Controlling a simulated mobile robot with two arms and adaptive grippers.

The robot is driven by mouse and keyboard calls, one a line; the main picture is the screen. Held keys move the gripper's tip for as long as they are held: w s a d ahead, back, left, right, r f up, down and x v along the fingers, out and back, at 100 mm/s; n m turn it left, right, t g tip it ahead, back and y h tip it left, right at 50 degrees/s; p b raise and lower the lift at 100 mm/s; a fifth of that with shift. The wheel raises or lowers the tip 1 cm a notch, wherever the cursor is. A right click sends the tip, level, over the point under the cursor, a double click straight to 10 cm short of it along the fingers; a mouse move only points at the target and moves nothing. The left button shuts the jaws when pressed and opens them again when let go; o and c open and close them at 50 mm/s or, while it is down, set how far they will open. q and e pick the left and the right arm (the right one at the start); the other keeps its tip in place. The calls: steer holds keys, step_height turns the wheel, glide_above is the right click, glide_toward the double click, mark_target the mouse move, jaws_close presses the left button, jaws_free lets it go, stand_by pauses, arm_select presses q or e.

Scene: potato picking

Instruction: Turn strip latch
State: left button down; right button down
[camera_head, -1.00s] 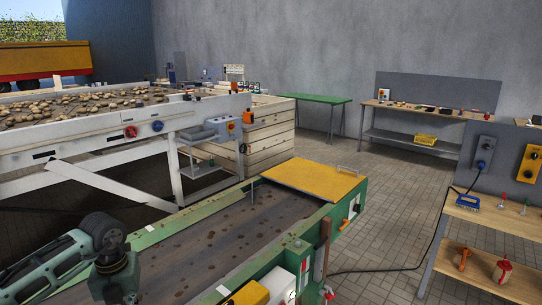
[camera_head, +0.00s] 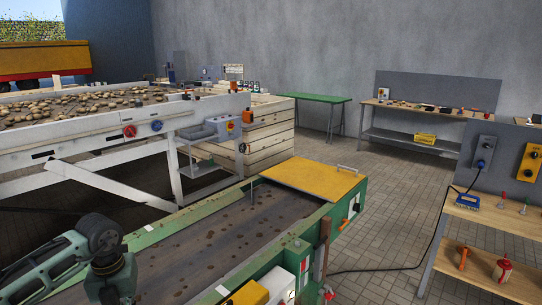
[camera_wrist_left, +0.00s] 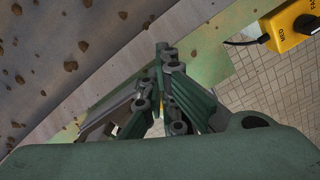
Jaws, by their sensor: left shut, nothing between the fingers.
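My left arm (camera_head: 100,240) comes in at the lower left of the head view, over the near side of the green-framed conveyor; its fingers are below the picture there. In the left wrist view my left gripper (camera_wrist_left: 163,48) is shut and empty, its fingertips over the conveyor's green side rail (camera_wrist_left: 190,55). I cannot clearly make out the strip latch in either view; the fingers and the gripper body hide part of the rail. My right gripper is not in view.
The conveyor belt (camera_head: 205,240) carries dark clods and ends at a yellow plate (camera_head: 312,178). A yellow box with a black knob (camera_wrist_left: 285,25) is beside the rail. A white sorting table (camera_head: 95,150) with potatoes stands behind.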

arm_select(q)
steer(key=shift+s+a+f, duration=0.2)
steer(key=shift+s+a, duration=0.2)
steer(key=shift+a, duration=0.3)
steer(key=shift+w+a+r, duration=0.1)
steer(key=shift+w+a, duration=0.05)
step_height(320, 180, up, 6)
steer(key=p, duration=0.3)
steer(key=shift+w+p, duration=0.25)
steer(key=shift+p, duration=0.05)
stand_by(0.3)
